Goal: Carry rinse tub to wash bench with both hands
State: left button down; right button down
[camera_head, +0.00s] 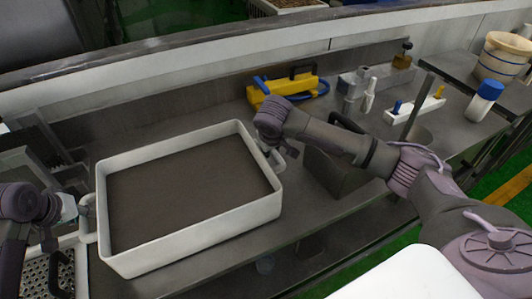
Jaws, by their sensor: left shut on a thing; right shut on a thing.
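The rinse tub (202,233) is a white rectangular tub with a dark grey-brown inside, seen in the head view left of centre. It is over the grey wash bench (330,215); I cannot tell whether it rests on it or hangs just above. My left gripper (84,212) is shut at the tub's left end, on the handle there. My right gripper (279,158) is shut at the tub's right end, on the handle there; the wrist partly hides the grip.
A perforated tray (66,273) is at the lower left.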

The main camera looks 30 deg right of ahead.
pick_arm(q)
jog(key=shift+f, duration=0.25)
pick_arm(e)
jog(key=shift+f, duration=0.25)
pick_arm(q)
jog(key=c, duration=1)
grip_release()
jog(key=shift+r, duration=0.1)
jog(key=shift+c, duration=0.2)
pick_arm(e)
jog(key=c, duration=1)
grip_release()
jog(key=shift+r, duration=0.1)
jog(key=shift+c, duration=0.2)
pick_arm(q)
jog(key=shift+s, duration=0.1)
pick_arm(e)
jog(key=shift+s, duration=0.15)
pick_arm(q)
jog(key=shift+r, duration=0.15)
jog(key=v, duration=1.1)
jog(key=shift+s+r, duration=0.25)
jog(key=shift+r, duration=0.05)
pick_arm(e)
jog(key=v, duration=1.2)
pick_arm(q)
jog(key=shift+a, duration=0.15)
